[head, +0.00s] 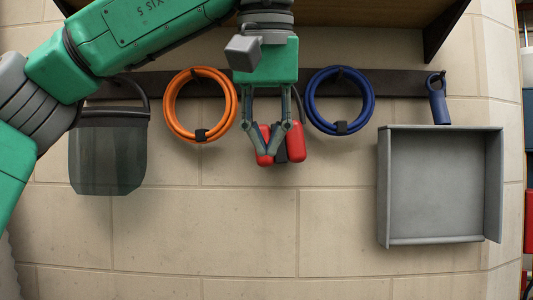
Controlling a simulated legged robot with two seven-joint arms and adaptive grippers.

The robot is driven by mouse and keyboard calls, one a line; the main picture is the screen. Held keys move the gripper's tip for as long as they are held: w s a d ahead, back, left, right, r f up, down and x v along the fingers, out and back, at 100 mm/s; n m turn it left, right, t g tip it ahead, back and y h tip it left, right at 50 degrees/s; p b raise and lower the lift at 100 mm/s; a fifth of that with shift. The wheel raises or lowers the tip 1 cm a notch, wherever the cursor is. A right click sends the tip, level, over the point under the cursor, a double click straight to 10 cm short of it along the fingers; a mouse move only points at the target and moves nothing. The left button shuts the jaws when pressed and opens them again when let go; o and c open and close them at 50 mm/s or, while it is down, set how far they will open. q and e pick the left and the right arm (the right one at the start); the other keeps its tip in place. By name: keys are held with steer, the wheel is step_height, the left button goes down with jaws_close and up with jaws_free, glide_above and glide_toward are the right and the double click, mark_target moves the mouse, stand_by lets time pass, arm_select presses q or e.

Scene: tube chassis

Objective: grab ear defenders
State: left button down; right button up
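The red ear defenders (296,142) are at the wall rail, right where my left gripper is. Two red cups with a dark part between them show. My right gripper is not in view.
A dark rail (401,84) runs along the tiled wall. An orange coil (169,110) and a blue coil (368,110) hang close on either side. A dark visor (107,160) hangs left, a blue item (439,105) right. A grey tray (435,240) is at lower right.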

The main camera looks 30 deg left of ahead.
arm_select(q)
steer(key=shift+s+d, duration=0.9)
steer(key=shift+s, duration=0.25)
steer(key=shift+a, duration=0.1)
steer(key=c, duration=2.1)
jaws_free()
steer(key=shift+a, duration=0.1)
steer(key=o, duration=0.6)
steer(key=shift+a, duration=0.1)
steer(key=o, duration=1)
steer(key=shift+o, duration=0.2)
steer(key=shift+d, duration=0.2)
